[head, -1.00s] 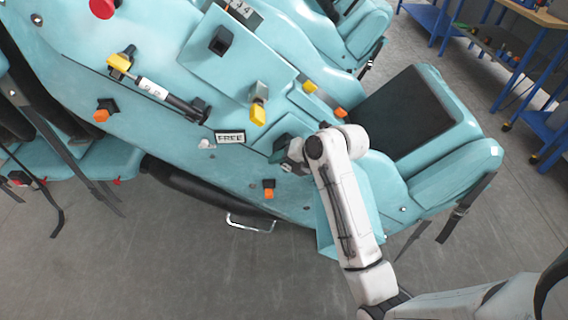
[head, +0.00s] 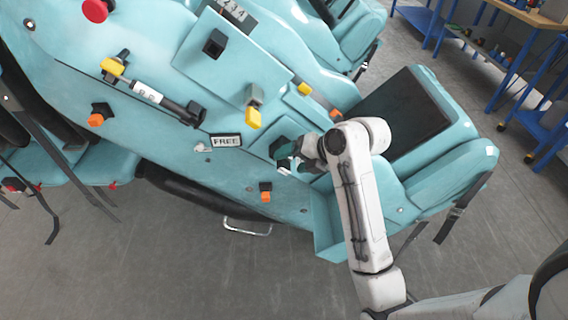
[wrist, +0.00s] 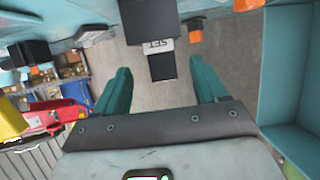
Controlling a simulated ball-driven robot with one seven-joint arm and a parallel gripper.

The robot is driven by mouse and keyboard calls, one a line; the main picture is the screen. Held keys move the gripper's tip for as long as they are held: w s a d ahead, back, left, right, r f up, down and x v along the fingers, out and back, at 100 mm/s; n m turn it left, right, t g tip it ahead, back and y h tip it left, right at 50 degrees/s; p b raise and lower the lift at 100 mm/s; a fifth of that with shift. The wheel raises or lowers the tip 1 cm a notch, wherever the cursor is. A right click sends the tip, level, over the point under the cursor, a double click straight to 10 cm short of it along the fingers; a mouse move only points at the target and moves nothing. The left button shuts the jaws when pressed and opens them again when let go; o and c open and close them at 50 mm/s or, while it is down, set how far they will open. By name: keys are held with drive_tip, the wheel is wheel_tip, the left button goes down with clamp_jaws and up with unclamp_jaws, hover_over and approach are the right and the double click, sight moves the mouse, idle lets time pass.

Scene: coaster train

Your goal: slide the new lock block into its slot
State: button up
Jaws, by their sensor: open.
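My gripper (head: 284,155) is close to the lower middle of the teal train panel (head: 150,120). In the wrist view its two teal fingers (wrist: 160,72) are spread, with nothing touching both. A dark block with a grey label reading SET (wrist: 158,46) shows between and beyond the fingertips, apart from them. I cannot tell whether it is the lock block or part of its slot. In the head view, a dark square on the panel (head: 277,145) is partly hidden by my gripper. A sign reading FREE (head: 226,140) is left of my gripper.
An open teal bin (head: 332,236) hangs below my arm; its wall fills the right of the wrist view (wrist: 290,130). Yellow (head: 253,117) and orange (head: 265,195) knobs stick out around my gripper. A black seat pad (head: 402,112) is at the right.

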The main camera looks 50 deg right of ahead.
drive_tip(key=shift+v, duration=2.55)
